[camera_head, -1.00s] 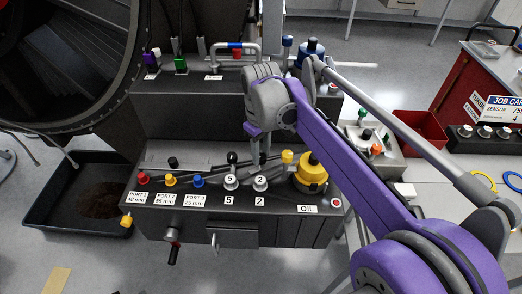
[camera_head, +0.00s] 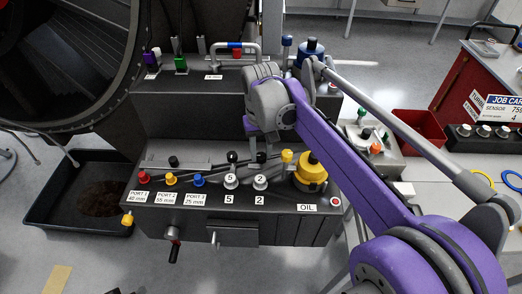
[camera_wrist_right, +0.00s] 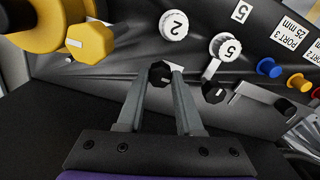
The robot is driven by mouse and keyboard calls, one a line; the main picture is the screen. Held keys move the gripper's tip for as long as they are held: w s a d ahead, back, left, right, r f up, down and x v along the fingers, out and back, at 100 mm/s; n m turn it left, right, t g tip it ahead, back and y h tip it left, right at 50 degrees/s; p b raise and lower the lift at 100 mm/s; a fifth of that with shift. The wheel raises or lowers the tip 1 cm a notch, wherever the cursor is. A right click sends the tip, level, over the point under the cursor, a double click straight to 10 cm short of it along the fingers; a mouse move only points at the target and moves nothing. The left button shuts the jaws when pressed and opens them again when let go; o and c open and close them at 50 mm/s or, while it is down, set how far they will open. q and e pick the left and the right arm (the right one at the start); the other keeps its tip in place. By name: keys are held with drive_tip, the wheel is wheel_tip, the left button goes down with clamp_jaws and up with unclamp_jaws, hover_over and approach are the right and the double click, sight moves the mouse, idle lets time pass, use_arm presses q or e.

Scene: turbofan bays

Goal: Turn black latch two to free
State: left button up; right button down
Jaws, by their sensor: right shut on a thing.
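Black latch two (camera_head: 261,157) is a small black knob just behind the white knob marked 2 (camera_head: 260,183) on the dark console. In the right wrist view the black latch two (camera_wrist_right: 160,73) sits between my right fingertips. My right gripper (camera_wrist_right: 163,78) is shut on it, reaching down from above. In the head view the right gripper (camera_head: 262,148) is partly hidden by its own wrist. My left gripper is not recognisable in either view.
A similar black latch (camera_head: 232,157) stands to the left, behind the white knob marked 5 (camera_head: 231,182). A yellow knob (camera_head: 287,156) and the large yellow oil cap (camera_head: 311,170) are close on the right. Red, yellow and blue port knobs (camera_head: 171,179) line the left.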

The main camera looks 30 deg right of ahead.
sight(261, 155)
idle(0.4)
drive_tip(key=c, duration=0.6)
unclamp_jaws()
drive_tip(key=shift+o, duration=0.2)
wheel_tip(261, 155, up, 11)
drive_tip(key=shift+p, duration=0.4)
drive_tip(key=shift+f, duration=0.15)
